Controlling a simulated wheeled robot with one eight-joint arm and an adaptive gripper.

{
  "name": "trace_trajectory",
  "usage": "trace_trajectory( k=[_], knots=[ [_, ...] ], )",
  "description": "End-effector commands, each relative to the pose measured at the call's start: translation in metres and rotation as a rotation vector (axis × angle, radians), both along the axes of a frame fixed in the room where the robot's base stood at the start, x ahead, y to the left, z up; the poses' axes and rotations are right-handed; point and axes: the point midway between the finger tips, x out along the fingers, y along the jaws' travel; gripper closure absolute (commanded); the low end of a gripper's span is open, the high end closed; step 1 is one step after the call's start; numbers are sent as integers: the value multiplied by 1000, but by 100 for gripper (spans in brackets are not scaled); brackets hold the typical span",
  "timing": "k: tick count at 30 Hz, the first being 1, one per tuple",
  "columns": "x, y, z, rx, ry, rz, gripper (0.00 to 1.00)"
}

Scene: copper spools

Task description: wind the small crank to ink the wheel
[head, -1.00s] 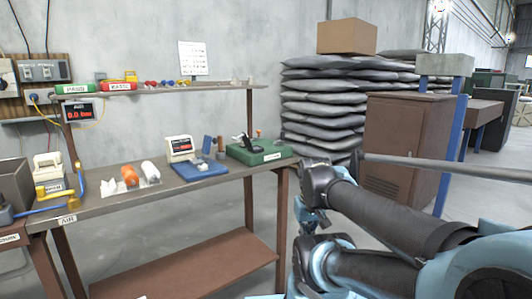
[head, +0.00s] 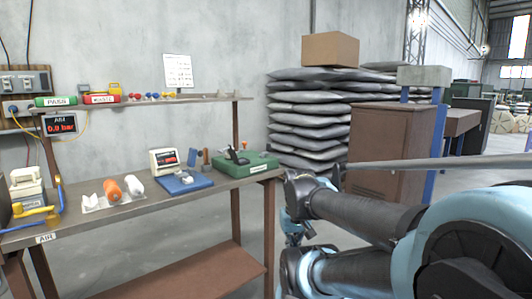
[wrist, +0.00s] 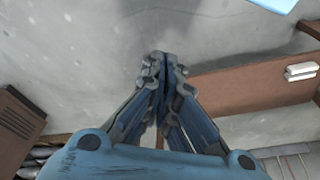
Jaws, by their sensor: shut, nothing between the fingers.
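A green box (head: 229,167) with a white label stands at the right end of the workbench in the head view. A black lever-like part (head: 237,156) sits on its top, with a small orange-brown piece (head: 263,154) near its right rear. These parts are too small to tell which is the crank, and I cannot make out the wheel. My gripper (wrist: 160,62) is shut and empty in the wrist view, its fingertips together. No crank shows in the wrist view. My gripper is away from the green box.
A shelf (head: 200,98) runs above. Stacked grey sacks (head: 300,120) and a brown cabinet (head: 390,150) stand right of the bench.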

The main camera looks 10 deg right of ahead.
Motion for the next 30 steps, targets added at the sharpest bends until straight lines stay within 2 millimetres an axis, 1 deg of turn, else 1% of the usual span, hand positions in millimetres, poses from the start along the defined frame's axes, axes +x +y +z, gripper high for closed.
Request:
trace_trajectory(
  k=[5, 6, 7, 8, 9, 10, 11, 14, 17, 18, 21, 26, 30],
  knots=[
    [0, 0, 0, 0, 0, 0, 100],
    [0, 0, 0, 0, 0, 0, 95],
    [0, 0, 0, 0, 0, 0, 89],
    [-4, 0, 4, 0, -6, -2, 82],
    [-6, 0, 8, 1, -10, -5, 73],
    [-5, 0, 11, 2, -10, -10, 66],
    [-3, 0, 16, 3, -9, -17, 62],
    [13, 1, 40, 10, -2, -54, 62],
    [35, 2, 72, 20, 8, -109, 62],
    [44, 2, 86, 25, 13, -134, 62],
    [68, 2, 119, 34, 24, -195, 62],
    [108, 3, 168, 48, 40, -293, 62],
    [145, 3, 208, 59, 56, -379, 62]
  ],
)
